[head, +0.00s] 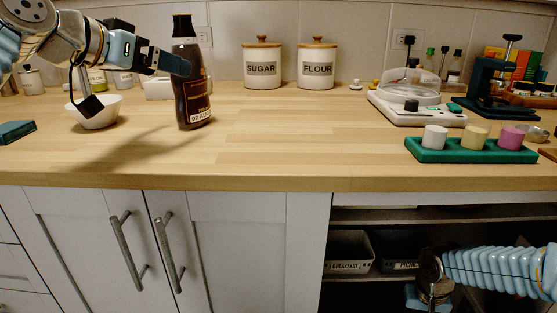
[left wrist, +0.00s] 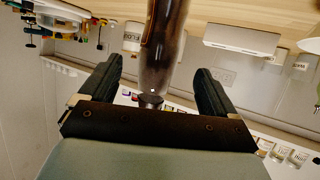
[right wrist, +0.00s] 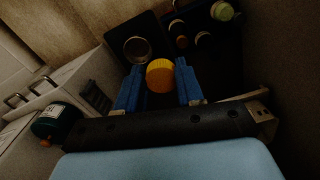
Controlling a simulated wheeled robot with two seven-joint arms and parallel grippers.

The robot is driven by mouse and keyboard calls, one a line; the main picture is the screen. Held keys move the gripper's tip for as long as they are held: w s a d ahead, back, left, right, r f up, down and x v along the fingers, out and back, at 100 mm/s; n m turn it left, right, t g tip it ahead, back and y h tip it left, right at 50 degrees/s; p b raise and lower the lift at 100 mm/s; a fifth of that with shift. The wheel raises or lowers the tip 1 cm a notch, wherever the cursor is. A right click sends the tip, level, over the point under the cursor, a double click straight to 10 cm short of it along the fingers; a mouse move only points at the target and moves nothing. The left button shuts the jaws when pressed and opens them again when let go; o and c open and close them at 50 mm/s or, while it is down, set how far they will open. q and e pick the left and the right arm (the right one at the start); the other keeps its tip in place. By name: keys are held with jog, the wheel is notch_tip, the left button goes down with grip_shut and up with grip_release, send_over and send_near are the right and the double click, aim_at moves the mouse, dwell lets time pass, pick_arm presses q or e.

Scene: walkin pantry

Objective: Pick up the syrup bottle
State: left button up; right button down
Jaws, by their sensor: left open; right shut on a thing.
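The syrup bottle (head: 193,100), dark brown with a black cap and a white date tag, stands on the wooden counter in the head view. My left gripper (head: 172,63) is open at the bottle's upper part. In the left wrist view the bottle (left wrist: 164,50) lies between the spread fingers (left wrist: 159,70), with a gap on both sides and its cap towards the palm. My right gripper (head: 430,290) is low in front of the open shelves. In the right wrist view its fingers (right wrist: 158,82) are shut on a yellow-topped round thing (right wrist: 160,74), its lower part hidden.
A white bowl (head: 95,112) stands left of the bottle. SUGAR (head: 262,68) and FLOUR (head: 317,68) canisters stand at the back. A white scale (head: 415,105) and a green tray (head: 470,152) with coloured cylinders are at the right. The middle counter is clear.

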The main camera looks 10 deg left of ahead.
pick_arm(q)
jog(key=x, duration=0.7)
jog(key=shift+w+d+f, duration=0.1)
jog(key=shift+w+f, duration=0.15)
jog(key=shift+w, duration=0.05)
jog(key=c, duration=1.7)
jog(key=shift+r, duration=0.15)
